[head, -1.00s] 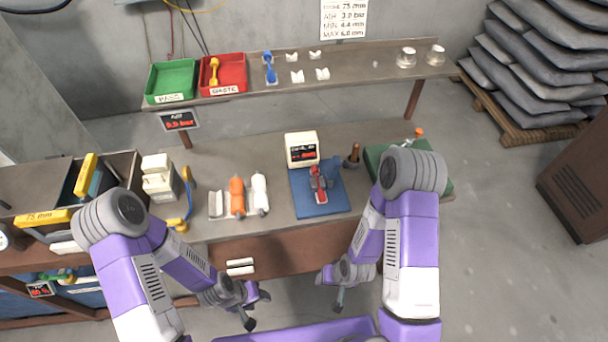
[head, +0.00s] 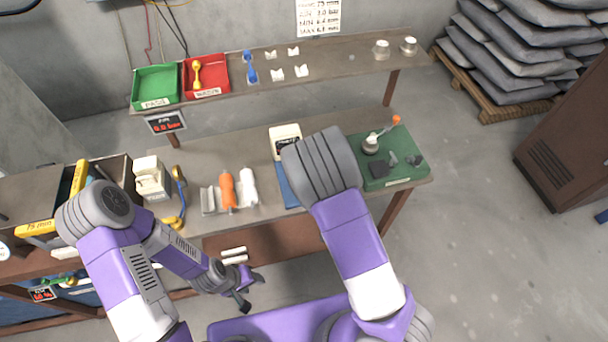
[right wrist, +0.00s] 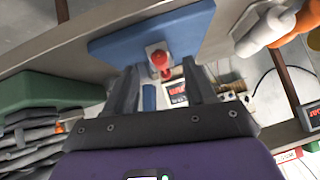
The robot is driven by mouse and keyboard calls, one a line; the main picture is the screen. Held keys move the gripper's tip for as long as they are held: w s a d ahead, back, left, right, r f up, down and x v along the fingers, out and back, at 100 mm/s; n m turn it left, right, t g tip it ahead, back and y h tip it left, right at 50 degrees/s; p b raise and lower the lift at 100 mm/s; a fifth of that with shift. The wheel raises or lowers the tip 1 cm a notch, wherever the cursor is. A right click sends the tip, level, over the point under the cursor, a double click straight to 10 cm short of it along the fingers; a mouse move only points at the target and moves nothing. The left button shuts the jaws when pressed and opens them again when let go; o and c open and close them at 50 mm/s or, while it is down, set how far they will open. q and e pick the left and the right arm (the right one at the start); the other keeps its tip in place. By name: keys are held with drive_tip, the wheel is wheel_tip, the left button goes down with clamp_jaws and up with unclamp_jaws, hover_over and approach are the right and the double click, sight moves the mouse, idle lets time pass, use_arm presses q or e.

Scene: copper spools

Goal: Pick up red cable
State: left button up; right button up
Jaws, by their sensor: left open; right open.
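A red piece (right wrist: 160,64), perhaps the red cable, sits in a pale holder on the blue mat (right wrist: 105,45) in the right wrist view. In the head view my right arm hides it; only a strip of the blue mat (head: 286,188) shows. My right gripper (right wrist: 162,78) is open, its two fingers pointing toward the mat with the red piece between them in the picture; I see no contact. In the head view it is hidden behind my arm. My left gripper (head: 249,290) is open and empty in front of the table.
A white display box (head: 284,138) stands behind the mat. An orange spool (head: 227,190) and a white spool (head: 249,187) lie to its left. A green mat (head: 398,181) with small parts lies to its right. A shelf behind holds a green tray (head: 156,103) and a red tray (head: 206,93).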

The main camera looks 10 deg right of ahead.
drive_tip(key=shift+x, duration=2)
drive_tip(key=shift+d+r, duration=0.15)
clamp_jaws()
